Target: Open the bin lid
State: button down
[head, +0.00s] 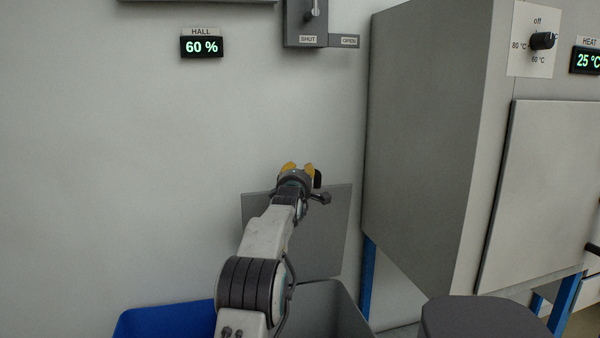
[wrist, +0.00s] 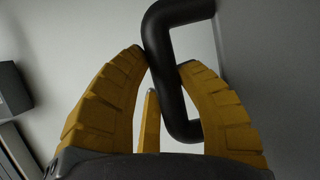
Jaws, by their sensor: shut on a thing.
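The bin lid (head: 328,235) is a flat grey panel standing steeply raised against the wall, above an open grey bin (head: 345,312). My gripper (head: 299,168) is at the lid's upper edge in the head view, and my arm covers part of the lid. In the wrist view, a black bent handle (wrist: 168,62) runs between the yellow fingertips of my gripper (wrist: 162,59), which is shut on it. The lid's surface (wrist: 275,70) shows as a grey plane to the right of the handle.
A blue bin (head: 165,322) stands at the lower left, beside the grey one. A large grey cabinet (head: 430,150) on blue legs stands close on the right. A dark rounded object (head: 482,318) is at the lower right. The wall on the left is clear below the display (head: 202,46).

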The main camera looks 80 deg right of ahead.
jog(key=shift+f, duration=0.15)
jog(key=c, duration=1.1)
grip_release()
jog(key=shift+a, duration=0.2)
jog(key=a, duration=1.1)
jog(key=shift+a+f, duration=0.35)
jog(key=shift+f, duration=0.05)
jog(key=shift+w, duration=0.2)
